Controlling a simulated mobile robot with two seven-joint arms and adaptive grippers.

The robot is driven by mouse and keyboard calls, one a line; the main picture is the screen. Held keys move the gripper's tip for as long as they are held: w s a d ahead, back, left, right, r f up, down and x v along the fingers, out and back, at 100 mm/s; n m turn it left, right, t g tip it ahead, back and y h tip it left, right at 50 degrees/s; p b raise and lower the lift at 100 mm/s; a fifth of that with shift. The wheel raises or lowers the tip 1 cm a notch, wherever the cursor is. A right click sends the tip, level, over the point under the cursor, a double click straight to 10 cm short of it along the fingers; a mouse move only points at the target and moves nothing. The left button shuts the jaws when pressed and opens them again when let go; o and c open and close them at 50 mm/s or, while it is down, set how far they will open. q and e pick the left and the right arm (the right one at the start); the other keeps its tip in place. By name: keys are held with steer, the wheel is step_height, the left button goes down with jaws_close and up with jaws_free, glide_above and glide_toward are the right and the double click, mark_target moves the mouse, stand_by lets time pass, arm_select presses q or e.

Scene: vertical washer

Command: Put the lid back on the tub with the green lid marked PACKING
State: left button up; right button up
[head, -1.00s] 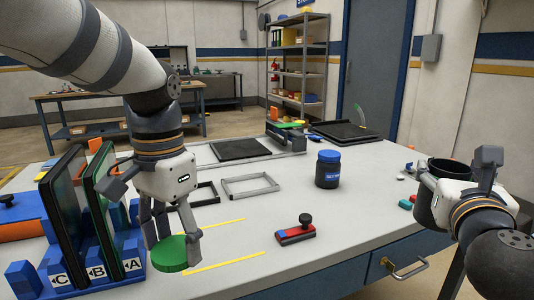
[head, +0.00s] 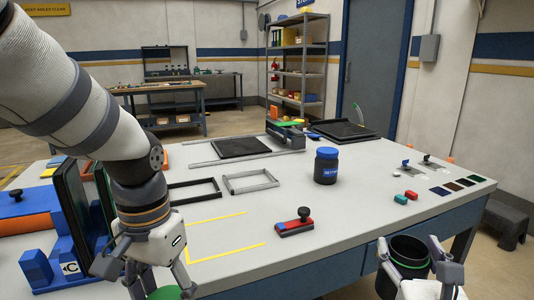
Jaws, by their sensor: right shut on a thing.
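The green lid (head: 167,293) is at the bottom left of the head view, cut off by the picture's edge. Its marking cannot be read. My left gripper (head: 160,284) has its fingers around the lid and holds it over the near side of the table. An open dark tub (head: 408,268) with a green band is at the lower right, mouth up, just off the table's front edge. My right gripper (head: 409,249) is shut on the tub, with fingers on both sides of it. The tub's lower part is hidden.
A red and blue block with a black knob (head: 295,224) lies nearer. Blue racks with upright dark panels (head: 70,205) stand left, close to my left arm. Flat frames (head: 250,181) lie behind.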

steer(key=shift+n+y, duration=0.6)
steer(key=shift+y, duration=0.3)
steer(key=s+a+f, duration=0.2)
steer(key=s+f, duration=0.1)
steer(key=s+a+f, duration=0.1)
steer(key=s+f, duration=0.1)
steer(key=shift+a+f, duration=0.15)
steer(key=shift+f, duration=0.1)
arm_select(q)
steer(key=s+a+f+n, duration=0.2)
steer(key=s+f+n, duration=0.1)
steer(key=s+f, duration=0.3)
steer(key=shift+f, duration=0.2)
arm_select(e)
steer(key=n+y, duration=0.1)
steer(key=y, duration=0.1)
glide_toward(391, 289)
steer(key=a+f, duration=0.3)
steer(key=shift+w+a+f, duration=0.2)
steer(key=shift+a, duration=0.1)
arm_select(q)
steer(key=shift+s+a, duration=0.1)
arm_select(e)
steer(key=w+a+n+g+y, duration=0.3)
steer(key=w+a+n+y, duration=0.2)
steer(key=a+n+y, duration=0.3)
steer(key=a+y, duration=0.3)
steer(key=a, duration=0.1)
steer(key=shift+a+r+g, duration=0.4)
steer(key=shift+w, duration=0.15)
